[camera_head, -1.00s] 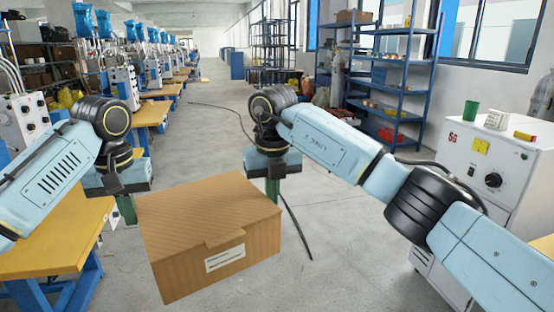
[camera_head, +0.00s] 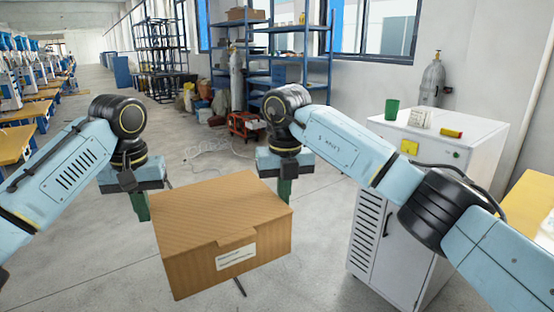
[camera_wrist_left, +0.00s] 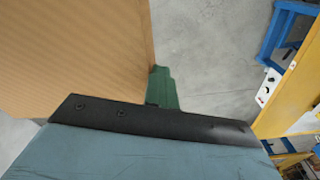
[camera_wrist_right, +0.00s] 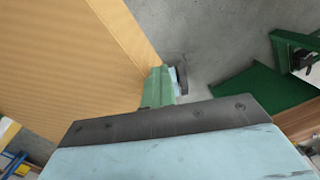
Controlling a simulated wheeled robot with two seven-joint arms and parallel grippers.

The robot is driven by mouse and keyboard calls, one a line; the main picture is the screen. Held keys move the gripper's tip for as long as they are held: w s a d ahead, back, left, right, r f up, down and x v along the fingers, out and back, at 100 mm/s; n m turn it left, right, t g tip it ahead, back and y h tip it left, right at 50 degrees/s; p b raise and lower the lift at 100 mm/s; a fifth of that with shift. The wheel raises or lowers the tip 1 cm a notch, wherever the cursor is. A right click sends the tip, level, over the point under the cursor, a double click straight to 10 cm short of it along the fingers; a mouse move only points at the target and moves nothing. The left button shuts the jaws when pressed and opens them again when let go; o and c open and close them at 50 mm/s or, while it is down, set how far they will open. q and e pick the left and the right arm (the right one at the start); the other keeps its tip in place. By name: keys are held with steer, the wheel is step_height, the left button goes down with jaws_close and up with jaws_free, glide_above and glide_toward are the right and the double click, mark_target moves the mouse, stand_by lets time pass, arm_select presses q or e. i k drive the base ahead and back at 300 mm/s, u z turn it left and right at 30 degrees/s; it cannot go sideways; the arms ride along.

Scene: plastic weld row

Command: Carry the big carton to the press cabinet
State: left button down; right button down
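The big carton (camera_head: 222,225) is a closed brown box with a white label on its near side. It is off the floor, between my two grippers. My left gripper (camera_head: 140,205) has its green fingers by the carton's left side; they show against its edge in the left wrist view (camera_wrist_left: 163,88). My right gripper (camera_head: 284,188) is by its far right side, its green fingers close to the carton in the right wrist view (camera_wrist_right: 160,88). Each gripper's fingers look together, with no gap visible; the contact is partly hidden. A white cabinet (camera_head: 395,250) with vents and a handle stands at the right.
A green cup (camera_head: 391,110) and small items stand on the cabinet top. Blue shelves (camera_head: 290,50), a grey gas cylinder (camera_head: 237,80) and a red machine (camera_head: 243,124) stand further back. A yellow-topped table (camera_head: 530,205) is at the right edge. Open floor lies ahead.

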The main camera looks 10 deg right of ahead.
mark_target(439, 120)
steer(key=z, duration=0.65)
steer(key=i, duration=1.05)
steer(key=z, duration=0.6)
